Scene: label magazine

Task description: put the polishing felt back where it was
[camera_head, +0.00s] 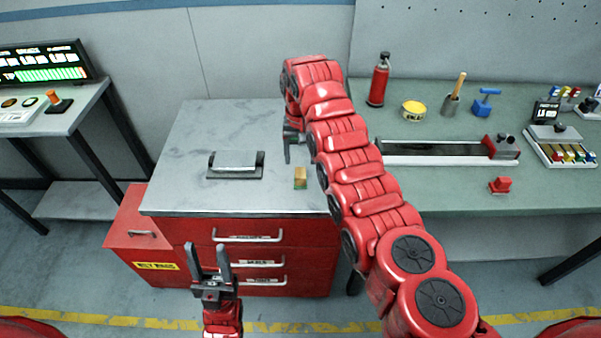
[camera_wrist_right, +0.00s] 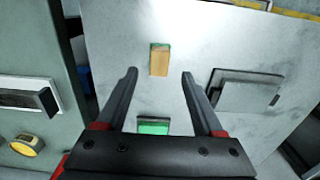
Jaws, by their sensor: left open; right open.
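A small tan block with a green edge (camera_head: 300,178) lies on the grey top of the red drawer cabinet; it also shows in the right wrist view (camera_wrist_right: 159,60). A second small piece with a green face (camera_wrist_right: 153,126) lies near the base of my right gripper in the wrist view, partly covered by it. I cannot tell which is the polishing felt. My right gripper (camera_wrist_right: 158,78) is open and empty above the cabinet top, its fingers pointing towards the tan block; in the head view my arm largely hides it. My left gripper (camera_head: 209,250) is open and empty before the drawers.
The drawers (camera_head: 250,237) look shut. A red box (camera_head: 140,240) stands left of them. The green bench (camera_head: 450,190) holds a red bottle (camera_head: 379,80), yellow tape (camera_head: 413,110) and a long tray (camera_head: 435,150).

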